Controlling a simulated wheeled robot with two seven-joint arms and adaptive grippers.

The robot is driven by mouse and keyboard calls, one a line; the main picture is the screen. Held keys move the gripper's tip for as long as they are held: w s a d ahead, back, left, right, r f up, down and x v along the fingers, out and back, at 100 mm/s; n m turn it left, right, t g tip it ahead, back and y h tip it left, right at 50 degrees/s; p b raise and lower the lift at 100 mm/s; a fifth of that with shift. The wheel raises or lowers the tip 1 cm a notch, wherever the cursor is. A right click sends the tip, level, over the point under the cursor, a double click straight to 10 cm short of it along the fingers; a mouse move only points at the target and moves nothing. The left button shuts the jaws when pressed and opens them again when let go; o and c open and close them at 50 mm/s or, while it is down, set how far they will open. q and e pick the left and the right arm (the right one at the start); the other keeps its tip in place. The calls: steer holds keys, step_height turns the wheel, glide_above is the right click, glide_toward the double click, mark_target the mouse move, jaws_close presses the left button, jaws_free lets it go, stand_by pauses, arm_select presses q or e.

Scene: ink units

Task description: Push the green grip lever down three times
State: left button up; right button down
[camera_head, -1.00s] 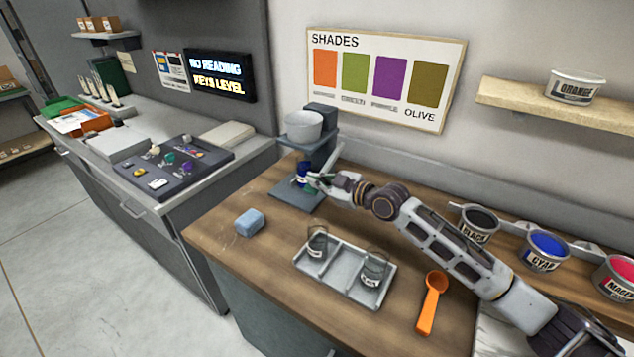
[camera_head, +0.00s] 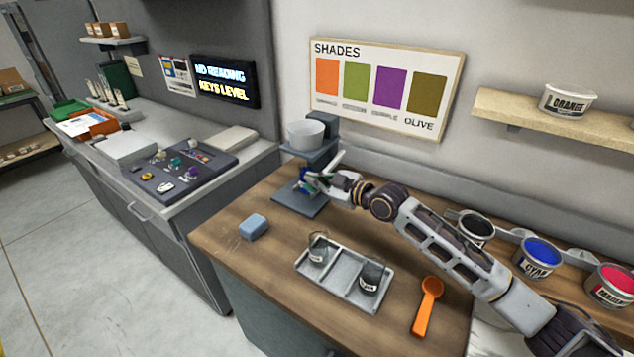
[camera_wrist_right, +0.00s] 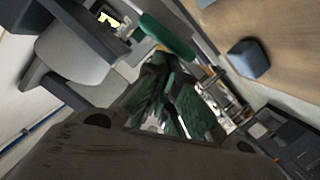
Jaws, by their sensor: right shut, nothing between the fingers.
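The green grip lever (camera_wrist_right: 167,38) shows in the wrist view as a long green grip beside the grey press stand. In the head view I cannot make it out clearly; my gripper covers that spot. The stand (camera_head: 302,197) has a grey base plate, and a white bowl (camera_head: 306,134) sits on top. A small blue item (camera_head: 305,174) shows at the stand. My right gripper (camera_head: 312,180) is shut and empty, in front of the stand. In the wrist view its green-padded fingers (camera_wrist_right: 172,82) are close to the grip; I cannot tell if they touch. My left gripper is not in view.
A blue block (camera_head: 253,227) lies left of a grey tray (camera_head: 340,283) with two cups. An orange scoop (camera_head: 427,305) lies to the right. Paint tubs, including a cyan one (camera_head: 538,256), line the wall side.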

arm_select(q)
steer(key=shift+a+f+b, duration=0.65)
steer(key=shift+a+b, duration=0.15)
arm_select(e)
steer(key=v, duration=1)
steer(key=shift+r, duration=0.2)
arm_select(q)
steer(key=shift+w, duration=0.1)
arm_select(e)
steer(key=shift+w, duration=0.1)
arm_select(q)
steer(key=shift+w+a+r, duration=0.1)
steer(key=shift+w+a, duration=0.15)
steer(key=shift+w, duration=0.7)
